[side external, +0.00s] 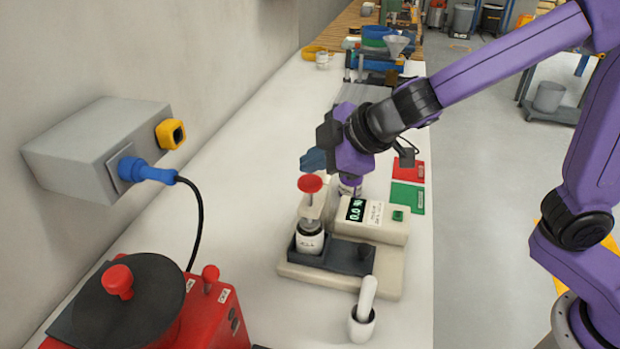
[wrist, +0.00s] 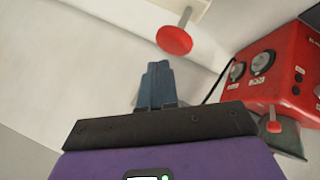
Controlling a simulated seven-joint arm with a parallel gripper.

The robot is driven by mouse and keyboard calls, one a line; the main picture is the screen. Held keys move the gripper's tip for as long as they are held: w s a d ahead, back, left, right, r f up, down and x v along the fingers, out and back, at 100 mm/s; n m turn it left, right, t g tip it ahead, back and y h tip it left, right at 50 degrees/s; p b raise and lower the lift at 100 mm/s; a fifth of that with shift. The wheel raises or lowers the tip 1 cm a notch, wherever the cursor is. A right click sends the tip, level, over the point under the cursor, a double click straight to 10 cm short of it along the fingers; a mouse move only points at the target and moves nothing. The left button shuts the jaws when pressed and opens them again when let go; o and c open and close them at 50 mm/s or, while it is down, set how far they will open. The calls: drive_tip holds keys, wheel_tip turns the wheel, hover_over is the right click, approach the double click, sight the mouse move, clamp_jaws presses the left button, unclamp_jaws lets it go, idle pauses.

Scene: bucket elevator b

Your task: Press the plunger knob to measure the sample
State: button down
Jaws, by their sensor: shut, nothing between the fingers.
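The plunger knob (side external: 310,184) is a red disc on top of a pale rod, above a small labelled jar (side external: 310,238) in the dark holder of the beige measuring device (side external: 345,278). The device's green display (side external: 355,210) appears to read 0.0. My gripper (side external: 313,160) is shut and empty, with its blue fingers just above the knob in the side view. In the wrist view the shut fingertips (wrist: 157,68) are close to the red knob (wrist: 174,40), with a small gap in the picture. I cannot tell the exact height between them.
Red and green cards (side external: 408,198) lie behind the device.

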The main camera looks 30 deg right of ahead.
sight(312, 181)
drive_tip(key=shift+f, duration=0.15)
drive_tip(key=shift+f, duration=0.3)
drive_tip(key=shift+f, duration=1.55)
idle(1.9)
drive_tip(key=shift+r, duration=2)
drive_tip(key=shift+r, duration=2.5)
drive_tip(key=shift+d, duration=0.1)
